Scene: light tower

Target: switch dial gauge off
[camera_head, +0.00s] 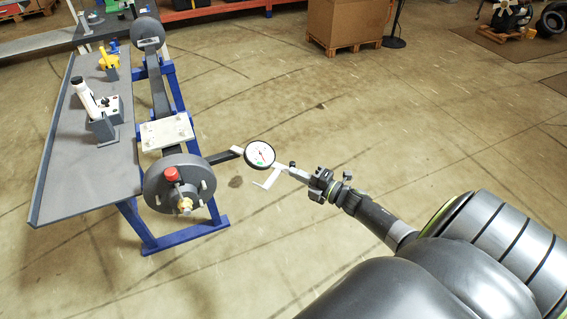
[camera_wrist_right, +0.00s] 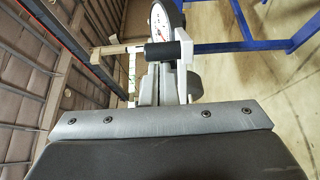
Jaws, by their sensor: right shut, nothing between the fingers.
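The dial gauge (camera_head: 260,154) has a round white face with a dark rim and a small green mark low on it. It sits at the end of a dark arm beside the grey flanged wheel of the blue stand. My right gripper (camera_head: 287,167) is shut and empty, its tips close to the gauge's right side. I cannot tell whether they touch it. A pale bent bracket (camera_head: 267,181) hangs just below the gauge. In the right wrist view, part of the gauge face (camera_wrist_right: 161,18) shows beyond the fingers (camera_wrist_right: 165,82). My left gripper is not in view.
A grey wheel (camera_head: 160,190) with a red knob (camera_head: 171,174) is on the blue stand (camera_head: 190,232) at left. A grey bench (camera_head: 75,160) carries a white and grey device (camera_head: 95,102) and a yellow part (camera_head: 108,60). The concrete floor around the gauge is clear.

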